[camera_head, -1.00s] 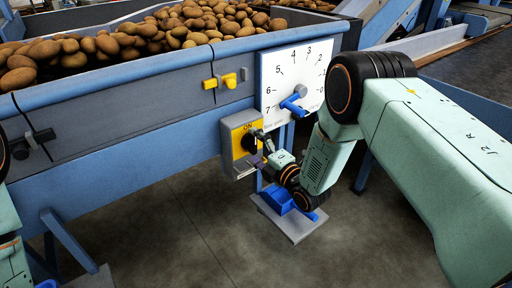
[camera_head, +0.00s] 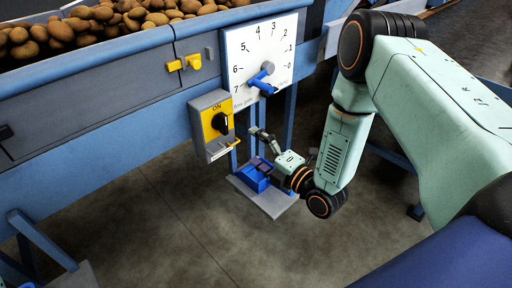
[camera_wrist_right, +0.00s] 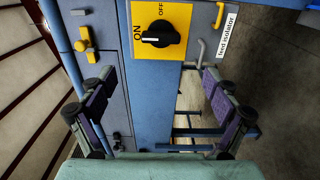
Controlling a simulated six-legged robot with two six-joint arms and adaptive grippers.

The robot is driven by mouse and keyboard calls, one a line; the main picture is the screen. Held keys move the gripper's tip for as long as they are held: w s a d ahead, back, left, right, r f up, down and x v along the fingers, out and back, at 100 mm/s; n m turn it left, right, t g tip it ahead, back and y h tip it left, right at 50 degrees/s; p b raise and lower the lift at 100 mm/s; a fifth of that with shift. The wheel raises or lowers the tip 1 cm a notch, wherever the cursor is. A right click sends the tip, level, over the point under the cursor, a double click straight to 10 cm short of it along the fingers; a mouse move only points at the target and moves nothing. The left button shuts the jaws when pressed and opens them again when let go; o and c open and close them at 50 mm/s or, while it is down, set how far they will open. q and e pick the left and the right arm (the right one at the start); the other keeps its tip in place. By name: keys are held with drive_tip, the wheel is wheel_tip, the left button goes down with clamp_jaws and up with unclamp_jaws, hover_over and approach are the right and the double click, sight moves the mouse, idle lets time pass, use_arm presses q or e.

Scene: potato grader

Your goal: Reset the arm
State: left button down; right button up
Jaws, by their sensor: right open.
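My right gripper (camera_head: 258,148) is open and empty, to the right of the yellow isolator box (camera_head: 214,122) and apart from it. Its two purple-padded fingers are spread wide in the right wrist view (camera_wrist_right: 160,105). The black rotary knob (camera_head: 219,123) sits on the yellow plate. In the wrist view the knob (camera_wrist_right: 160,34) lies ahead of the fingers, its white mark towards ON. My right arm (camera_head: 345,140) is bent down from the right side. My left gripper is out of view.
A white dial board (camera_head: 262,50) with a blue lever (camera_head: 262,82) is above the box. The grader's blue frame (camera_head: 110,122) runs along the left, with potatoes (camera_head: 100,22) on top. A blue pedal (camera_head: 255,177) stands on a grey plate below. Open floor lies in front.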

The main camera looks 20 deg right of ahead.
sight(225, 127)
idle(0.4)
drive_tip(key=x, duration=1.2)
drive_tip(key=shift+f, duration=0.15)
